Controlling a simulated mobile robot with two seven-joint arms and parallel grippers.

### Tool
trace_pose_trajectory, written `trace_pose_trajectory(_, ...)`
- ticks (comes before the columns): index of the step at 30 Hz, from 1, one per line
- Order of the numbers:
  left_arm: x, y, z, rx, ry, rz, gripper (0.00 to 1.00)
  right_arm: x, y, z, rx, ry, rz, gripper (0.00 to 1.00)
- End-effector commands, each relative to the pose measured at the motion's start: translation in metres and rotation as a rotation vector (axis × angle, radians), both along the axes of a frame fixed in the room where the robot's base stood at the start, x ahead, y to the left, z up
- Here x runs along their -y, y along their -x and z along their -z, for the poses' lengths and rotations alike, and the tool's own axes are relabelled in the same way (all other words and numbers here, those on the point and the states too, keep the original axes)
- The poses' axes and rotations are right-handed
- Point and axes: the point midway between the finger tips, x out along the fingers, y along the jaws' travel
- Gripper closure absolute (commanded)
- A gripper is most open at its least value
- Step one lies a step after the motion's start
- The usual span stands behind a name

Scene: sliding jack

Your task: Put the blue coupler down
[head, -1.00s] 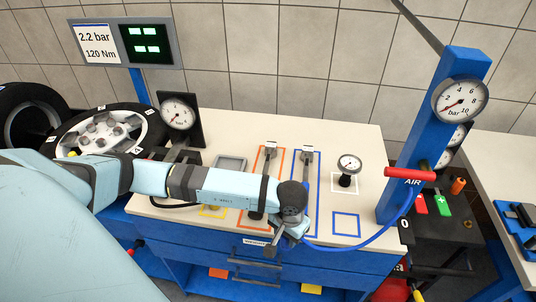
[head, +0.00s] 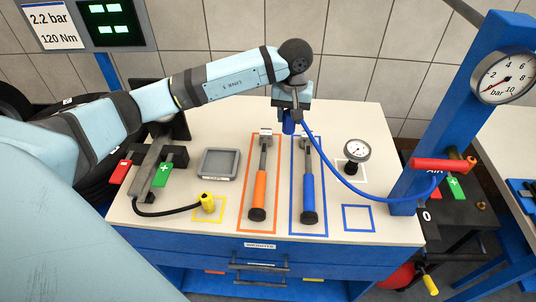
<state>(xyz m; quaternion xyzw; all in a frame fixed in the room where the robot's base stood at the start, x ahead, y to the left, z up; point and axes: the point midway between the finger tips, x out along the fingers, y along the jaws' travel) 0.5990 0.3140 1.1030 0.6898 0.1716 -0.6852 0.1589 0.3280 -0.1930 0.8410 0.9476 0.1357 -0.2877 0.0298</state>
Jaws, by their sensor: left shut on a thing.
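The blue coupler (head: 289,124) is at the end of a blue hose (head: 335,165) in the head view. My left gripper (head: 291,108) is shut on it and holds it above the far part of the bench, behind the two long tools. The hose runs from the coupler down to the right, to the blue post by the red handle. An empty blue outlined square (head: 358,218) is on the bench's front right, apart from the coupler. My right gripper is not in view.
An orange-handled tool (head: 259,190) and a blue-handled tool (head: 308,190) lie in outlines on the bench (head: 383,180). A gauge (head: 356,152) stands to their right. A grey tray (head: 219,163) and a yellow coupler (head: 207,201) are to their left. The blue post (head: 455,110) rises at right.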

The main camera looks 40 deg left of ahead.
Motion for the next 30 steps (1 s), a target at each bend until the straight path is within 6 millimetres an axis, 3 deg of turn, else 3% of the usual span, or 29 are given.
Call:
trace_pose_trajectory(3, -0.009, -0.013, -0.025, 0.0, 0.014, -0.057, 1.0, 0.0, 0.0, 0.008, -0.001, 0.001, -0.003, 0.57)
trace_pose_trajectory(7, -0.013, -0.017, -0.027, -0.005, 0.019, -0.08, 1.0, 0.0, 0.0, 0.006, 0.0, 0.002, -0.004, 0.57)
trace_pose_trajectory(21, -0.012, -0.016, 0.09, -0.009, 0.021, -0.08, 1.0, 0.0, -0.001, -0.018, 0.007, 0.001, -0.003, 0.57)
trace_pose_trajectory(24, -0.012, -0.016, 0.108, -0.006, 0.02, -0.08, 1.0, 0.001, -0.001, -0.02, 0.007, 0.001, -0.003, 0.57)
trace_pose_trajectory(30, -0.012, -0.017, 0.123, -0.004, 0.021, -0.08, 1.0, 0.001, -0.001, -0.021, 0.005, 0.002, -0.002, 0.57)
